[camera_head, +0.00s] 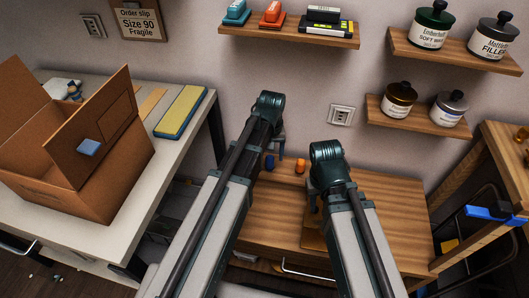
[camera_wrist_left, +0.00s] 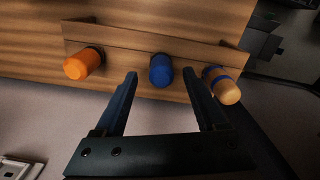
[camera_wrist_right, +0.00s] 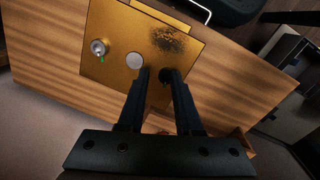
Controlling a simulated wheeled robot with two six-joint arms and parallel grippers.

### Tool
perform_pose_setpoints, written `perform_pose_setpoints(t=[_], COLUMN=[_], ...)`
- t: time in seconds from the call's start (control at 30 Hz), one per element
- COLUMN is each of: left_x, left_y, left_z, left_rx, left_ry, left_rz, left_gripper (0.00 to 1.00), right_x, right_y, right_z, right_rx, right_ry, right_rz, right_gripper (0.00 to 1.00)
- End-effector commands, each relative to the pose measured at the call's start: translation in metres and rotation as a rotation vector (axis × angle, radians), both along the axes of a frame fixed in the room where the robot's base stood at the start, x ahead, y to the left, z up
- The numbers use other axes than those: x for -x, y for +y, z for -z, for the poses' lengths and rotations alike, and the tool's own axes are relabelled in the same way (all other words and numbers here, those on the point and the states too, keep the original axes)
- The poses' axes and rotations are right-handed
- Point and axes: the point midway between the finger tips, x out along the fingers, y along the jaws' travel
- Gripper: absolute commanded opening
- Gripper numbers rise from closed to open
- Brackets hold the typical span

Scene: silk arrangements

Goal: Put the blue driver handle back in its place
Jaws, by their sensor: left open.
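The blue driver handle (camera_wrist_left: 161,70) stands in a wooden rack (camera_wrist_left: 115,40) between an orange handle (camera_wrist_left: 84,64) and a beige handle with a blue band (camera_wrist_left: 222,86). How deep it sits is hidden. In the head view the blue handle (camera_head: 269,163) and the orange handle (camera_head: 300,166) show at the back of the wooden desk. My left gripper (camera_head: 281,146) is open near the handles; in its wrist view the blue handle appears between its fingertips (camera_wrist_left: 160,76), apparently without contact. My right gripper (camera_wrist_right: 156,72) is partly open over a brass-coloured plate (camera_wrist_right: 135,40), with nothing clearly held.
The plate carries a small metal knob (camera_wrist_right: 99,47) and a pale disc. An open cardboard box (camera_head: 75,190) stands on the left table (camera_head: 175,160). A wooden frame with a blue clamp (camera_head: 495,214) stands at the right.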

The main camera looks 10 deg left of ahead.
Motion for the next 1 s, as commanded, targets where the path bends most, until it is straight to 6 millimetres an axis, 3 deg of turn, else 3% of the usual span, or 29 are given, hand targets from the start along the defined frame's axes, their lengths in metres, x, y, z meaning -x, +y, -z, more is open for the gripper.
perform_pose_setpoints(t=[0.17, 0.63, 1.0], left_x=[0.002, 0.008, 0.012], left_y=[0.004, 0.017, 0.017], left_z=[-0.011, -0.074, -0.089], left_rx=[0.000, 0.002, 0.002], left_ry=[-0.003, -0.014, -0.016], left_rz=[-0.003, -0.011, -0.002], left_gripper=[0.73, 0.73, 0.73], right_x=[0.007, 0.004, 0.003], right_y=[-0.005, -0.003, -0.003], right_z=[-0.011, -0.075, -0.089], right_rx=[0.013, 0.011, 0.011], right_ry=[0.012, 0.008, 0.007], right_rz=[0.003, 0.002, 0.001], right_gripper=[0.50, 0.50, 0.50])
